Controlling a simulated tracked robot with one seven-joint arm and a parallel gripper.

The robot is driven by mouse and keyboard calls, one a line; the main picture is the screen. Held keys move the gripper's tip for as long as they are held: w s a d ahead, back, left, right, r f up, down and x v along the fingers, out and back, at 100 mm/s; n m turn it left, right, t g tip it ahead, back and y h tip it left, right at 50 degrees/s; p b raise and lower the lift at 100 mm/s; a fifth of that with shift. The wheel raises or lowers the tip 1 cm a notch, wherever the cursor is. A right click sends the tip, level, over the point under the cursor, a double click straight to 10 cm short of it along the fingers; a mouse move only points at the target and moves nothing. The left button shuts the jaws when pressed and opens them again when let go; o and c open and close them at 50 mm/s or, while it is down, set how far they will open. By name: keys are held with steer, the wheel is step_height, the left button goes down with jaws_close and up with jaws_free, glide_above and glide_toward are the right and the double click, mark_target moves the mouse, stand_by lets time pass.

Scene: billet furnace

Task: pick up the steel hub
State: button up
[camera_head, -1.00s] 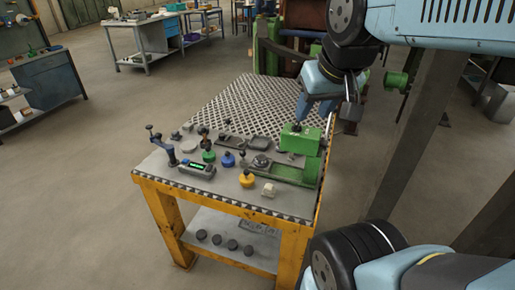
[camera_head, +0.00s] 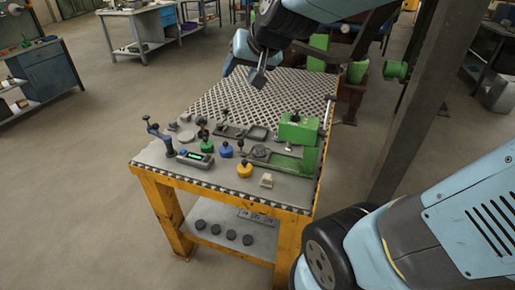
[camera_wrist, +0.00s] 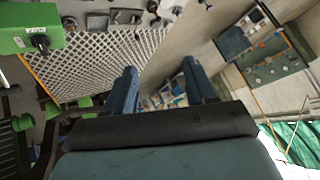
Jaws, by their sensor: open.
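A round grey metal part (camera_head: 260,152), likely the steel hub, lies on the worktable beside the green fixture (camera_head: 300,130); it is small, so I cannot be sure. A flat pale disc (camera_head: 186,136) lies further left on the same table. My gripper (camera_head: 230,72) hangs above the far part of the table, well clear of these parts. In the wrist view my gripper (camera_wrist: 160,82) has its two blue fingers apart with nothing between them. The hub cannot be made out in the wrist view.
The yellow-framed worktable (camera_head: 225,192) has a perforated rear surface. Blue (camera_head: 226,151), green (camera_head: 207,146) and yellow (camera_head: 244,171) knobbed parts and a display box (camera_head: 195,159) crowd its front. A steel post (camera_head: 425,100) stands at right. The floor left of the table is open.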

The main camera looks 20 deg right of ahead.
steer(key=w+a+f+m+t+h, duration=0.25)
steer(key=w+f+m, duration=0.2)
steer(key=w, duration=0.45)
steer(key=w+a+f+m+t+h, duration=0.1)
steer(key=w+a+f+m, duration=0.25)
steer(key=w+f, duration=0.35)
steer(key=m+g+h, duration=0.5)
steer(key=g+h, duration=0.2)
steer(key=h, duration=0.6)
glide_toward(258, 148)
steer(key=shift+y, duration=0.35)
steer(key=x, duration=0.9)
steer(key=shift+d+r, duration=0.2)
steer(key=shift+r, duration=0.05)
steer(key=shift+c, duration=0.2)
jaws_close()
